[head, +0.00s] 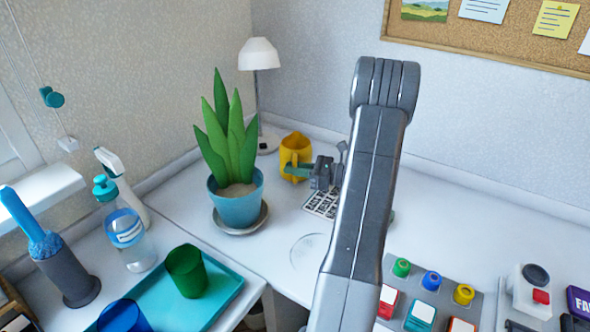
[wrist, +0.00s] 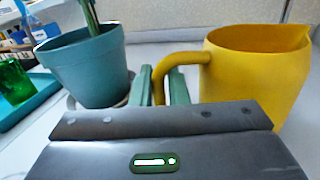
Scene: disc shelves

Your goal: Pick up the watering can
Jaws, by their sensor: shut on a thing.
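The yellow watering can (head: 292,150) stands at the back of the white desk, right of the potted plant. In the wrist view the watering can (wrist: 262,65) fills the right side, with its handle (wrist: 186,58) toward the left. My gripper (wrist: 161,88) has its two green fingers on either side of the handle's lower part and is shut on it. In the head view my gripper (head: 298,170) reaches the can from the right. The can looks upright. Its base is hidden, so I cannot tell whether it touches the desk.
A plant in a teal pot (head: 238,207) stands close left of the can, on a saucer (head: 240,229). A white lamp (head: 259,54) is behind. A teal tray (head: 215,308) with cups is at front left. A block of coloured buttons (head: 432,281) is at right.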

